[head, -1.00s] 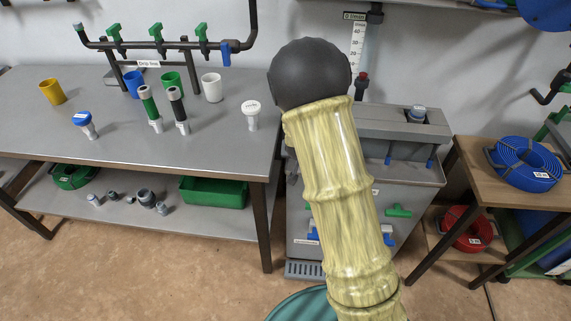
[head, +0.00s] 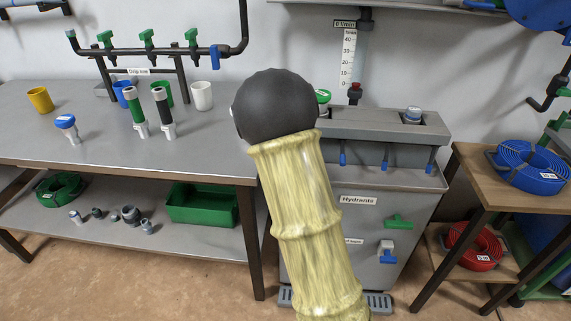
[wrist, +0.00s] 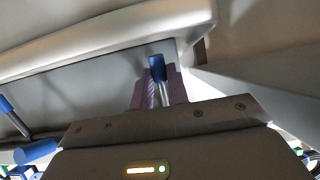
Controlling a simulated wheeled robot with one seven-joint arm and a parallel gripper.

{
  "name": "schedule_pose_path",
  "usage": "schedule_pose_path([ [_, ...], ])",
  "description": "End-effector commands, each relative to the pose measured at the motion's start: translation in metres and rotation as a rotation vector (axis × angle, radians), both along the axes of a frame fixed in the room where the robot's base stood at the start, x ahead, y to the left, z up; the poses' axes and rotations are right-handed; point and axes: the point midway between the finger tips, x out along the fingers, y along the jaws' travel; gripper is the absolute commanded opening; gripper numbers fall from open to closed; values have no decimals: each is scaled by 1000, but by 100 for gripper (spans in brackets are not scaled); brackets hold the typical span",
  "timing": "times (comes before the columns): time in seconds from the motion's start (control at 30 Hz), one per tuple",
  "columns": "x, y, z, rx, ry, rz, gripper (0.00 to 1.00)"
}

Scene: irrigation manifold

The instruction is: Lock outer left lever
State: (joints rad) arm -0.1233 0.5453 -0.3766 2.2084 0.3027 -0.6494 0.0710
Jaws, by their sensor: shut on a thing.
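In the wrist view, the two fingers of my gripper (wrist: 160,82) are closed around a lever with a blue tip (wrist: 156,65) and a pale metallic shaft. Another blue-tipped lever (wrist: 8,106) stands apart at the left of that view. In the head view, a grey cabinet labelled Hydrants (head: 358,200) carries a row of blue-tipped levers under its top ledge. Three show: a left one (head: 342,158), a middle one (head: 386,163) and a right one (head: 430,164). My arm hides the cabinet's left end, my gripper and the held lever.
A grey workbench (head: 60,135) with cups and valve parts stands left of the cabinet. A wooden stand (head: 473,178) with a blue hose coil (head: 527,165) and a red coil (head: 468,246) stands at the right. A green tap (head: 398,221) sticks out of the cabinet front.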

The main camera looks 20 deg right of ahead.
Motion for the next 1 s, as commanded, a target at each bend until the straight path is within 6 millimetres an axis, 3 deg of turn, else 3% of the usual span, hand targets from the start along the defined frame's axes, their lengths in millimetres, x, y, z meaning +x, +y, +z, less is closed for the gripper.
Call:
schedule_pose_path([
  [0.43,3,-5,4,-10,-20,-5,0],
  [0.47,3,-5,4,-10,-20,-5,20],
  [0.57,3,-5,3,-9,-19,-5,38],
  [1.0,-5,4,6,-6,-11,2,38],
])
